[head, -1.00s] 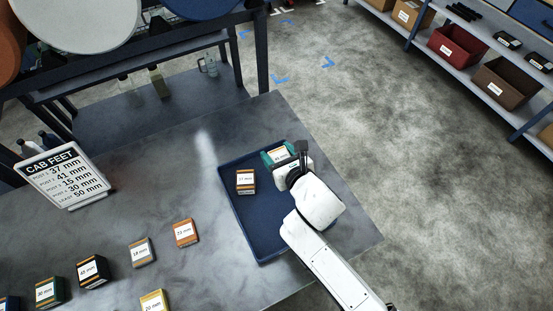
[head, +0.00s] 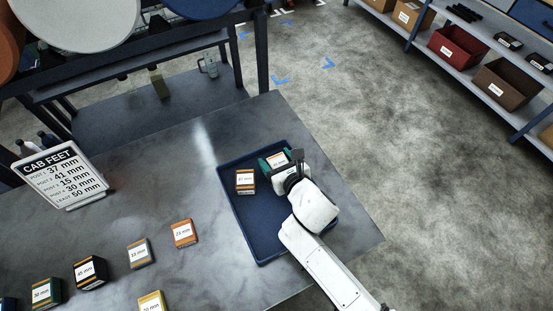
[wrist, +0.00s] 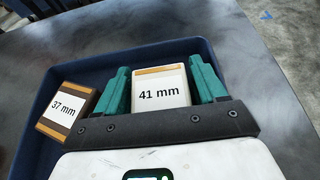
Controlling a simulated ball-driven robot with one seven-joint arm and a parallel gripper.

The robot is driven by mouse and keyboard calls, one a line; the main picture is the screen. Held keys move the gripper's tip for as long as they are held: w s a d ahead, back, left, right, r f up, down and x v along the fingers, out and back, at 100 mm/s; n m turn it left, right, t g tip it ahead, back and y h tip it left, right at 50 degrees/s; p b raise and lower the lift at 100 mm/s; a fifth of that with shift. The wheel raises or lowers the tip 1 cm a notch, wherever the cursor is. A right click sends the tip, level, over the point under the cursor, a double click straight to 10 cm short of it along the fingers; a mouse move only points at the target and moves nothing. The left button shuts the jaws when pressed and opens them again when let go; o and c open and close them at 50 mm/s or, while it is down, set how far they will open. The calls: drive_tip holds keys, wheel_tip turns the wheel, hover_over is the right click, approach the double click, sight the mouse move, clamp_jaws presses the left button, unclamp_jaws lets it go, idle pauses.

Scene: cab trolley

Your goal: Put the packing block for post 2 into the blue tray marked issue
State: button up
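The sign (head: 62,176) headed CAB FEET lists 37 mm, 41 mm for post 2, then 15 mm and 30 mm. The 41 mm block (wrist: 160,88), with a white label and orange-brown edge, is in the far part of the blue tray (head: 255,225). My gripper (head: 275,160) is over the tray with its teal fingers on either side of this block. In the wrist view my gripper (wrist: 160,95) is open, with a narrow gap beside the block's left side. The 37 mm block (wrist: 62,112) sits in the tray to the left. No issue mark is visible.
Several labelled blocks stand on the table left of the tray, including an orange one (head: 184,233), a grey 18 mm one (head: 139,253) and a black 45 mm one (head: 90,273). The near part of the tray is clear. A shelf rack (head: 480,70) stands across the floor.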

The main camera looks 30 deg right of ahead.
drive_tip(key=shift+r, duration=0.25)
drive_tip(key=shift+s, duration=0.4)
drive_tip(key=v, duration=1.1)
drive_tip(key=shift+s, duration=0.1)
